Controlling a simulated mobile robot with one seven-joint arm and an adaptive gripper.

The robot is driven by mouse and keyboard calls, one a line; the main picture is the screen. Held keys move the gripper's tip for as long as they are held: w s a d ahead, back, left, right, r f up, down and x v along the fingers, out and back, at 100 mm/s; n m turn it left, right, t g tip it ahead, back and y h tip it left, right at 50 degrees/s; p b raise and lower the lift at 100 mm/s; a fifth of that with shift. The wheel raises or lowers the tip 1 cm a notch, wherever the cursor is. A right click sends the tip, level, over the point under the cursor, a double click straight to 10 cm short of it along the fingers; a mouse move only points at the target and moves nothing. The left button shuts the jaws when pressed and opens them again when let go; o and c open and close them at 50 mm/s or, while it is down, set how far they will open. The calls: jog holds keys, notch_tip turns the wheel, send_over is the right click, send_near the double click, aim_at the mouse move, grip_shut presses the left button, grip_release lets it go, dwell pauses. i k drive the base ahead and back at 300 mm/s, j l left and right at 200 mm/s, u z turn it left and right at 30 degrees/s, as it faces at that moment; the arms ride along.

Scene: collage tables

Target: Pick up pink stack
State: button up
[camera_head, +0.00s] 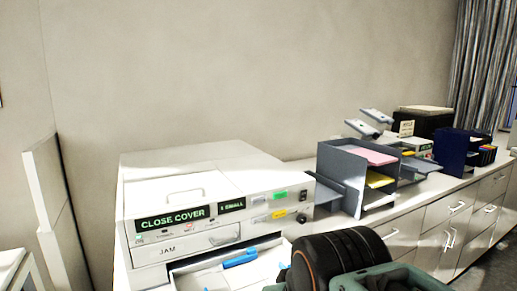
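The pink stack (369,155) lies flat on the top level of a grey paper tray unit (333,165) on the counter, right of centre. It looks like a thin pile of paper sheets. A yellow stack (378,180) lies on the level below it. My gripper does not show. Dark, rounded parts that look like my arm are at the bottom centre, in front of the counter and apart from the pink stack in the picture.
A white machine (200,165) labelled "CLOSE COVER" stands left of the tray unit, with an open tray at its front. A dark blue organiser (453,150) and a black box (424,122) stand farther right. Drawers (447,208) line the counter front.

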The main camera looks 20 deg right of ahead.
aim_at(375, 158)
jog(key=i+l+u, duration=0.15)
jog(key=l, duration=0.2)
jog(key=i+l+u, duration=0.15)
jog(key=l, duration=0.25)
jog(key=l+u, duration=0.4)
jog(key=l, duration=1.1)
